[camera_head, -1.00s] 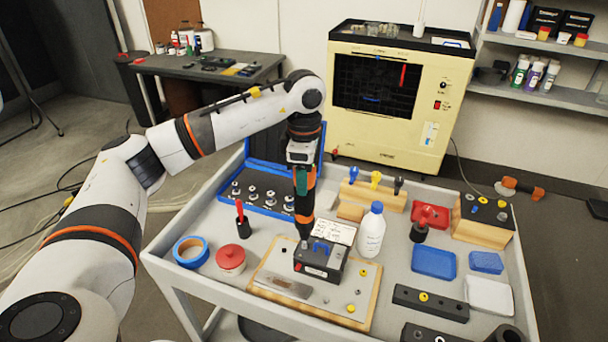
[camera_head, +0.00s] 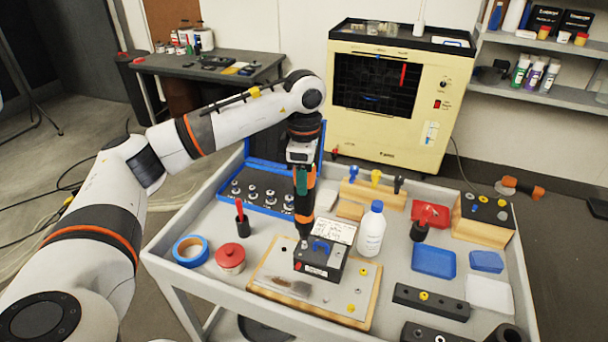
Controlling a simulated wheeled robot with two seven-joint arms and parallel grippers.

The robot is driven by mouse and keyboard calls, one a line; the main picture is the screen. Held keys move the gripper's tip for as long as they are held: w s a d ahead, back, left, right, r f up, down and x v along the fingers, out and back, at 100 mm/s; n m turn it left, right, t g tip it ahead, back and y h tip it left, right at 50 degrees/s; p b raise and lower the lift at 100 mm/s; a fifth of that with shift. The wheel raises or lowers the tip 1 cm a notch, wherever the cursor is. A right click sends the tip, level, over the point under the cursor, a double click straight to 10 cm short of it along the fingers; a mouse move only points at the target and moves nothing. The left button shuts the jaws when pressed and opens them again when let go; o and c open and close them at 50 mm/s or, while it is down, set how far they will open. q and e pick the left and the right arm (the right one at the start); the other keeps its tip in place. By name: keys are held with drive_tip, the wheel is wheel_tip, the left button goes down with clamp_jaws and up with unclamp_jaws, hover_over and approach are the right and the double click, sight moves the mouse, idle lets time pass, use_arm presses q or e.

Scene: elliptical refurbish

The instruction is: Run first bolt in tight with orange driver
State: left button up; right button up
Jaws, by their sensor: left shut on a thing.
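My left gripper (camera_head: 302,172) points straight down above the cart and is shut on the orange and black driver (camera_head: 305,200). The driver stands upright, with its lower end at the back left of a dark grey box-shaped unit (camera_head: 318,261). The unit sits on a wooden-edged work board (camera_head: 267,283) and has a blue part on top. A white card with handwriting (camera_head: 335,230) stands behind it. The driver's tip and the bolt under it are too small to make out. My right gripper is not in view.
A white bottle (camera_head: 371,234) stands close to the right of the unit. A red-lidded jar (camera_head: 230,258), blue tape roll (camera_head: 190,251) and blue tray of fittings (camera_head: 262,197) are to the left. Blue trays (camera_head: 433,262) and a dark bar (camera_head: 430,303) lie to the right.

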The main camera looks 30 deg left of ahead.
use_arm(q)
drive_tip(key=shift+r+p, duration=2.95)
drive_tip(key=shift+r, duration=1.6)
